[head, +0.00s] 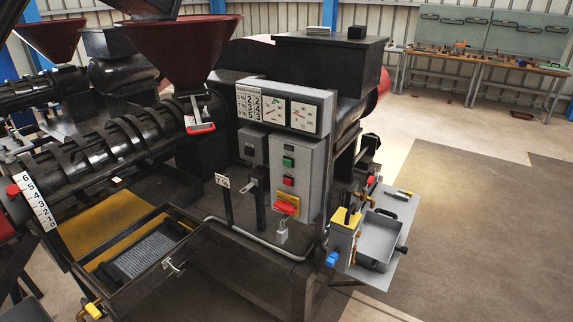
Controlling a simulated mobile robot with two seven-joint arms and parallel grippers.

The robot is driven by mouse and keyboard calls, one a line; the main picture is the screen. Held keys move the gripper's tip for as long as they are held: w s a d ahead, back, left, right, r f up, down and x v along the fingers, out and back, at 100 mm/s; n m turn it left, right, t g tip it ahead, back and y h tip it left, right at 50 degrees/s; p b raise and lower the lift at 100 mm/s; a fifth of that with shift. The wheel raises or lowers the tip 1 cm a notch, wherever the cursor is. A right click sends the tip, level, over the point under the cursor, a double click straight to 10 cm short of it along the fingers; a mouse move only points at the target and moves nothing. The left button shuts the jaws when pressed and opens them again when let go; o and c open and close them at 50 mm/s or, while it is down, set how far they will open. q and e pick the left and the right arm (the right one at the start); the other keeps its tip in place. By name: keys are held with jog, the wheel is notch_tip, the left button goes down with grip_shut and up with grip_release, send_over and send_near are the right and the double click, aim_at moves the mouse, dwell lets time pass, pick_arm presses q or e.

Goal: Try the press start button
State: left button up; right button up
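The press is a large black screw machine with a ribbed barrel (100,150) and a dark red funnel hopper (172,45). A grey control box (310,165) is mounted on its front. On the box are a green button (288,162), a red button (288,181) below it, and a red rotary switch (287,208) on a yellow plate. A padlock (282,232) hangs under the switch; I cannot tell whether it is locked. No label on the green button is readable. Neither of my grippers is in view.
A gauge panel (285,108) sits above the control box. A drawer with a mesh screen (150,252) juts out in front at the left. A side shelf (385,255) with a grey tray is at the right. Floor (460,210) at the right is clear; a workbench (480,65) stands behind.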

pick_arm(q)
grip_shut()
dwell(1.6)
